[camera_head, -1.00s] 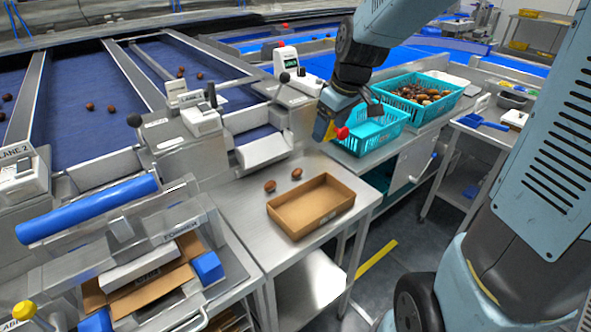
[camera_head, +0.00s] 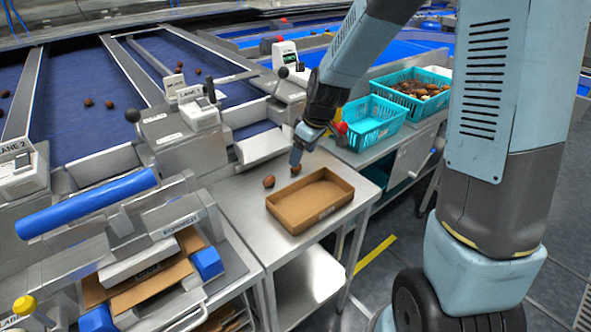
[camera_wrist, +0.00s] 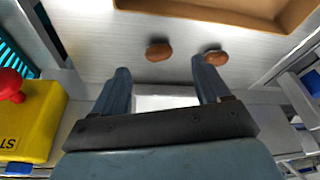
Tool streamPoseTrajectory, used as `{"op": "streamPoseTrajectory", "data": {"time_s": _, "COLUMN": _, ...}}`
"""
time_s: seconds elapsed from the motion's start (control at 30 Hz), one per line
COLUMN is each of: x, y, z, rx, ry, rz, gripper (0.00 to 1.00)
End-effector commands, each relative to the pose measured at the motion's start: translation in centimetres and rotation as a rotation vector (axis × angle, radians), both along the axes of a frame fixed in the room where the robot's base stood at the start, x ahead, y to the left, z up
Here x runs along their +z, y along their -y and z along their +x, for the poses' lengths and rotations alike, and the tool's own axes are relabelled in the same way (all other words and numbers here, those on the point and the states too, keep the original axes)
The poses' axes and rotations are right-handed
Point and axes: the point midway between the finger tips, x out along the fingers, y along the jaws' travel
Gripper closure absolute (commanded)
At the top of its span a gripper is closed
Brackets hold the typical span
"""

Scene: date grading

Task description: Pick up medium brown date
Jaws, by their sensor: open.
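Two brown dates lie apart on the steel table. The date nearer my gripper shows in the head view (camera_head: 297,170) and in the wrist view (camera_wrist: 159,51). The other date lies to its left in the head view (camera_head: 269,181) and to its right in the wrist view (camera_wrist: 215,57). Their shades look alike, so I cannot tell which is medium brown. My gripper (camera_wrist: 160,68) is open and empty, above the table, with the nearer date just ahead of the gap between its fingers. It also shows in the head view (camera_head: 297,157).
An open cardboard box (camera_head: 283,218) stands beside the dates. A yellow block with a red button (camera_wrist: 30,118) is left in the wrist view. An empty teal crate (camera_head: 369,134) and a teal crate of dates (camera_head: 441,107) stand to the right. Lane housings border the table.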

Motion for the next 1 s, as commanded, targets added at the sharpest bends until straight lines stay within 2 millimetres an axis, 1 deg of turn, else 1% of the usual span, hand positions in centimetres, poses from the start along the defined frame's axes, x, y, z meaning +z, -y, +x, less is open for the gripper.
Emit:
{"op": "streamPoseTrajectory", "data": {"time_s": 0.03, "x": -0.4, "y": -0.1, "z": 0.0, "rx": 0.000, "ry": -0.001, "rz": 0.000, "gripper": 0.24}}
{"op": "streamPoseTrajectory", "data": {"time_s": 0.27, "x": -1.4, "y": -0.3, "z": 0.3, "rx": -0.001, "ry": -0.002, "rz": 0.000, "gripper": 0.24}}
{"op": "streamPoseTrajectory", "data": {"time_s": 0.5, "x": -4.1, "y": -0.9, "z": 0.9, "rx": 0.000, "ry": -0.003, "rz": 0.000, "gripper": 0.24}}
{"op": "streamPoseTrajectory", "data": {"time_s": 0.63, "x": -5.3, "y": -1.2, "z": 1.1, "rx": -0.001, "ry": -0.002, "rz": 0.000, "gripper": 0.24}}
{"op": "streamPoseTrajectory", "data": {"time_s": 0.77, "x": -5.7, "y": -1.3, "z": 1.3, "rx": -0.001, "ry": 0.001, "rz": 0.000, "gripper": 0.24}}
{"op": "streamPoseTrajectory", "data": {"time_s": 1.0, "x": -5.8, "y": -1.3, "z": 1.3, "rx": -0.003, "ry": 0.001, "rz": -0.001, "gripper": 0.26}}
